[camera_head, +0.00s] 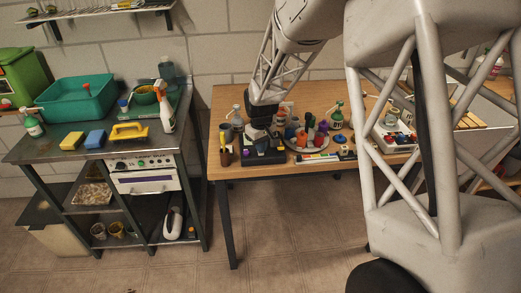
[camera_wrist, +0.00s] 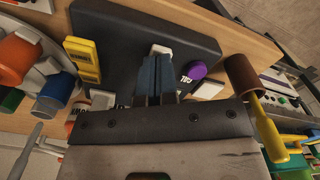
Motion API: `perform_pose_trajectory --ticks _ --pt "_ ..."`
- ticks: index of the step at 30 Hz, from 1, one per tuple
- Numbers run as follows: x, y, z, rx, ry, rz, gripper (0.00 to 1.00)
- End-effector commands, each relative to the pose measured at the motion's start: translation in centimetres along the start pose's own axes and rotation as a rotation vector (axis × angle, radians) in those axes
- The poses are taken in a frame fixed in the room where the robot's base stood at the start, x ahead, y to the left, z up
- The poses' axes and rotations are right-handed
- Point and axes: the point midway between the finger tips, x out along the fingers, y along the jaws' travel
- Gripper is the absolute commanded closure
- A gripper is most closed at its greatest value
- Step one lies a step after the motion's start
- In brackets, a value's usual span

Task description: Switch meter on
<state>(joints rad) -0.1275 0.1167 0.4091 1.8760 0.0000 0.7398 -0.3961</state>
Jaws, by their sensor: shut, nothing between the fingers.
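The meter is a dark box on the wooden table, seen below my arm in the head view (camera_head: 264,157) and filling the upper middle of the wrist view (camera_wrist: 120,32). A small white switch-like part (camera_wrist: 160,49) sits on its face, and a purple knob (camera_wrist: 193,72) lies to its right. My gripper (camera_wrist: 158,60) is shut and empty. Its fingertips are right at the white part; whether they touch it I cannot tell. In the head view my gripper (camera_head: 257,134) is low over the meter. The fingers partly hide the meter's face, and any on/off mark is unreadable.
A yellow labelled block (camera_wrist: 82,60) is close left of the gripper in the wrist view. A brown cup (camera_head: 226,157) stands left of the meter. A round tray (camera_head: 309,148) with colourful containers is close on its right. The table's front edge is near.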

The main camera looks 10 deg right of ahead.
Motion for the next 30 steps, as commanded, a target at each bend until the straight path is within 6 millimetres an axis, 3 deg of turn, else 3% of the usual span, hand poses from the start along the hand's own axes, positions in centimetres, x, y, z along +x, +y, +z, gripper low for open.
perform_pose_trajectory --ticks 30 --pt "-5.8 0.0 0.0 0.000 0.001 0.000 1.00"
